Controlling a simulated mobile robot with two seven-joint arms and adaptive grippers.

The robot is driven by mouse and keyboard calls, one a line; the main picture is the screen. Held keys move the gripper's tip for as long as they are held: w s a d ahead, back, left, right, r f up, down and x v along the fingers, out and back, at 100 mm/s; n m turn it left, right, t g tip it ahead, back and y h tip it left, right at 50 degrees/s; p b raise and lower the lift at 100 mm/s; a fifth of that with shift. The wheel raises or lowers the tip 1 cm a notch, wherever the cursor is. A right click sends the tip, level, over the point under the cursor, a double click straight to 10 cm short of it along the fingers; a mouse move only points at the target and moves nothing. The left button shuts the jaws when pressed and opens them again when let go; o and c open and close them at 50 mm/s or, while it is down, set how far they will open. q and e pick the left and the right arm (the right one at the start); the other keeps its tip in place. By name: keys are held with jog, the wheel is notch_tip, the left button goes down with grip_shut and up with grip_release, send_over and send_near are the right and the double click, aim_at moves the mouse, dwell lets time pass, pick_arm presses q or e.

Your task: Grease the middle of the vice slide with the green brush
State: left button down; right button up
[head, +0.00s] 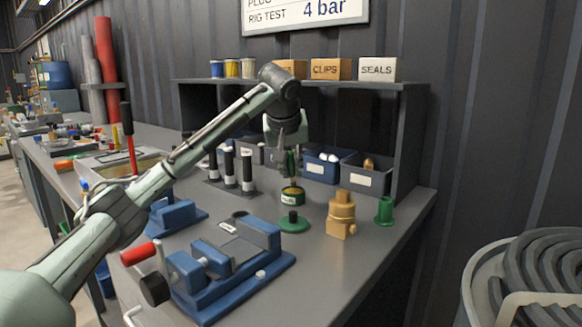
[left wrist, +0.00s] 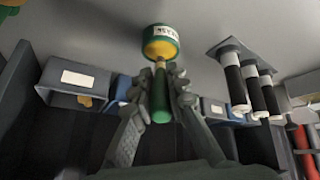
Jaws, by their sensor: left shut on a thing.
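The blue vice (head: 210,270) stands on the bench at the front, with a bare grey slide (head: 238,248) between its blue parts. A round green and yellow labelled tin (head: 292,197) stands behind it; it also shows in the left wrist view (left wrist: 160,42). My left gripper (head: 287,153) is above the tin, pointing down, shut on the upright green brush (left wrist: 159,98). The brush's lower end meets the tin's top; its bristles are hidden, and I cannot tell how deep they reach. My right gripper is in neither view.
A brass fitting (head: 341,216) and a green fitting (head: 384,211) stand to the right. Black cylinders (head: 247,170) stand left of the tin. Blue bins (head: 322,168) and a shelf are behind.

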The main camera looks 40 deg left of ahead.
pick_arm(q)
jog(key=shift+f, duration=0.45)
dwell(0.7)
jog(key=shift+r, duration=3.55)
jog(key=shift+f, duration=0.1)
